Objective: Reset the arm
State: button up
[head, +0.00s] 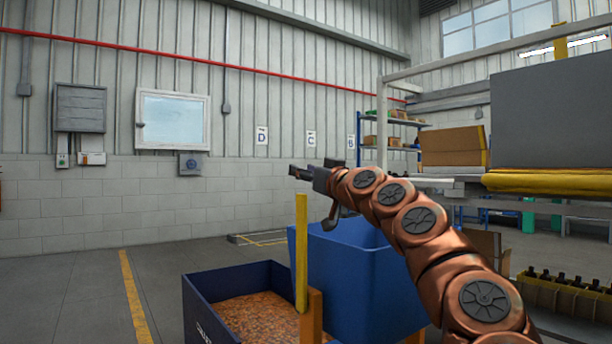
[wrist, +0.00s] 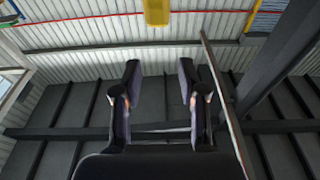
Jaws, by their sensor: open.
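My gripper (head: 303,173) is at the end of my copper-coloured arm, raised and stretched out to the left above the blue bin in the head view. In the wrist view my gripper (wrist: 161,95) shows two dark fingers standing apart with nothing between them. Behind the fingers are ceiling beams and corrugated panels. Amber bottles (head: 565,280) stand in a yellow crate (head: 560,298) at the lower right of the head view, well away from my gripper.
A tall blue bin (head: 350,290) stands below my arm. A dark blue box (head: 228,277) with orange-brown contents is beside it, near a yellow post (head: 301,250). A rack with cardboard boxes (head: 453,147) is at the right. Floor at the left is clear.

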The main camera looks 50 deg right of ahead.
dwell(0.4)
jog(key=w+a+r+n+g+y+p, duration=0.1)
jog(key=w+a+r+n+y+p, duration=0.4)
jog(key=a, duration=0.6)
jog(key=w+a+r+g+y+p, duration=0.1)
jog(key=a+r+y+p, duration=0.1)
jog(key=a+p, duration=0.65)
jog(key=s+a+f+n+g+y+p, duration=0.2)
jog(key=a+g+p, duration=0.55)
jog(key=a, duration=1.15)
jog(key=s+a+f+g+p, duration=0.6)
jog(key=s+p, duration=0.5)
jog(key=p, duration=0.4)
jog(key=s+d+f+m+g+h+p, duration=0.1)
jog(key=s+m+g+h+p, duration=0.2)
jog(key=s+p, duration=1)
jog(key=s+g, duration=0.2)
jog(key=s, duration=0.4)
jog(key=shift+d+f+m+g, duration=0.2)
jog(key=shift+f+m+g, duration=0.15)
jog(key=shift+f+m, duration=0.05)
